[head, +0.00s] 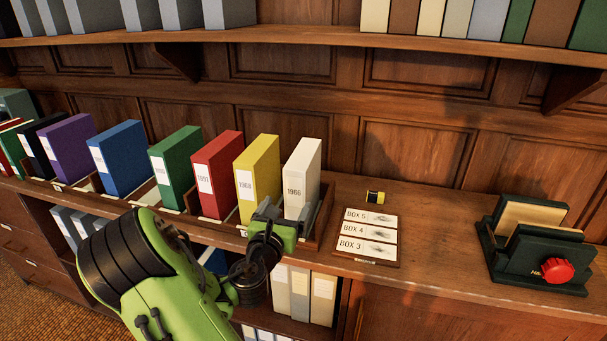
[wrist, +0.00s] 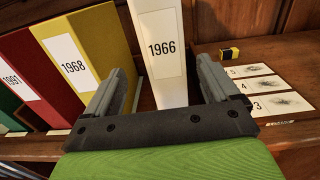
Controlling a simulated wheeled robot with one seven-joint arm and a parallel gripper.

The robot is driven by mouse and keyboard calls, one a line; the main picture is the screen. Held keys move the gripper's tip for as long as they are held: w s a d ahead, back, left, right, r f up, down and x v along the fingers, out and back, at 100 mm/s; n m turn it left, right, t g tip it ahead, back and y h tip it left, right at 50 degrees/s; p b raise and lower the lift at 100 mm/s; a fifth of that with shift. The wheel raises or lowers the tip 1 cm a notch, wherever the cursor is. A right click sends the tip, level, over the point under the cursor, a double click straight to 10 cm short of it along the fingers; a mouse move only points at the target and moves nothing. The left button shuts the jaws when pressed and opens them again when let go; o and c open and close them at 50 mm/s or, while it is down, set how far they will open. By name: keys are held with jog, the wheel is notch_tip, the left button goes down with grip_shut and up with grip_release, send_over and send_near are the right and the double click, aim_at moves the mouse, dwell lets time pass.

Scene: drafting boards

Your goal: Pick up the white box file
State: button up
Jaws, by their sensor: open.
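The white box file (head: 304,170), labelled 1966, stands upright at the right end of a row of coloured box files on the wooden counter. In the wrist view the white box file (wrist: 163,50) rises between the fingers of my gripper. My gripper (head: 278,218) is in front of its lower part; its fingers are apart, one on each side of the file in the wrist view (wrist: 172,88). I cannot tell whether they touch it. The file's lowest part is hidden by the gripper.
The yellow file (head: 258,170), labelled 1968, stands just left. To the right lie a card board (head: 368,236) marked BOX 3 to 5, a small yellow-black object (head: 375,197) and a green stand with a red knob (head: 545,270). A shelf (head: 400,42) overhangs the row.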

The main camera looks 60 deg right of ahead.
jog(key=d, duration=0.3)
jog(key=w+d+p, duration=0.1)
jog(key=d, duration=0.3)
jog(key=d+p, duration=0.1)
jog(key=d, duration=0.2)
jog(key=shift+w+d+f, duration=0.15)
jog(key=shift+d, duration=0.25)
jog(key=shift+a, duration=0.15)
grip_shut()
